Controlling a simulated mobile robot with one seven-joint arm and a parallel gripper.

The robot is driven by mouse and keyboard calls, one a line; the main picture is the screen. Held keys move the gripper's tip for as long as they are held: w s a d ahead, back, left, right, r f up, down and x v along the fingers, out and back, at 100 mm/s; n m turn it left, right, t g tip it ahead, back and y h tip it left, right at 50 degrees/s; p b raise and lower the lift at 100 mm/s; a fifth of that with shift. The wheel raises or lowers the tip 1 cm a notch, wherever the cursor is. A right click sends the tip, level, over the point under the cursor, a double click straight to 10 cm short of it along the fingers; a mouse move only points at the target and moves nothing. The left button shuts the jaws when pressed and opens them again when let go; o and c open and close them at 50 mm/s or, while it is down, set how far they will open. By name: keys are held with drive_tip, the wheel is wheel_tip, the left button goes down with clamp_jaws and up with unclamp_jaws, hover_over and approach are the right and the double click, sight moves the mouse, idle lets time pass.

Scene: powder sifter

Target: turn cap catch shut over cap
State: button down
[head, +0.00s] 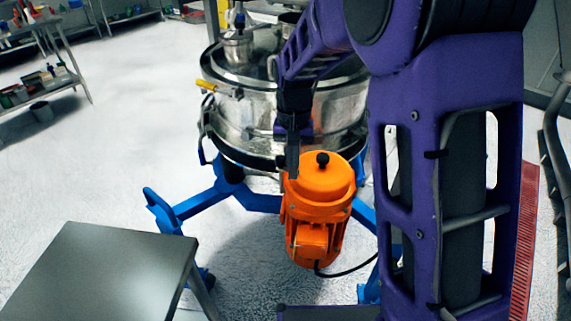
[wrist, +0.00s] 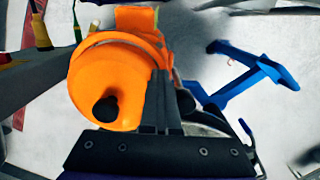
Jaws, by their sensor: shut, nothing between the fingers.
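The powder sifter (head: 232,108) is a round steel drum on a blue frame. A small steel fitting (head: 238,48) on its top left may be the cap; I cannot tell for sure. A yellow-handled lever (head: 206,85) sticks out at the drum's left rim; I cannot tell whether it is the cap catch. My gripper (head: 293,172) is shut and empty, pointing down in front of the drum, by the top of the orange motor (head: 318,190). In the wrist view, my gripper (wrist: 161,90) overlaps the right side of the motor (wrist: 105,75); contact is unclear. My arm hides part of the sifter.
The blue frame legs (head: 184,207) spread out over the floor. A grey table (head: 110,270) stands at the front left. A black cable (head: 345,271) runs from the motor. Shelves with goods (head: 45,85) stand at the far left. The floor between is clear.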

drive_tip(key=shift+w+d+f+t, duration=0.25)
drive_tip(key=shift+w+d+f, duration=0.1)
drive_tip(key=shift+w, duration=0.1)
drive_tip(key=shift+w+d+f+t, duration=0.2)
drive_tip(key=shift+w+d+t, duration=0.1)
drive_tip(key=shift+w, duration=0.15)
drive_tip(key=shift+r, duration=0.1)
drive_tip(key=shift+w+a+r+p, duration=0.1)
drive_tip(key=shift+w+r+p, duration=0.1)
drive_tip(key=shift+r+p, duration=0.4)
drive_tip(key=shift+w+r+p, duration=0.2)
drive_tip(key=shift+r+p, duration=0.35)
drive_tip(key=shift+w+r+p, duration=0.2)
drive_tip(key=shift+r+p, duration=0.7)
drive_tip(key=shift+r, duration=0.2)
drive_tip(key=shift+s+a+r+p, duration=0.1)
drive_tip(key=shift+s+r+p, duration=0.05)
drive_tip(key=shift+r+p, duration=0.4)
drive_tip(key=shift+s+a+r+p, duration=0.15)
drive_tip(key=shift+r+p, duration=0.2)
drive_tip(key=shift+r, duration=0.25)
drive_tip(key=shift+d, duration=0.1)
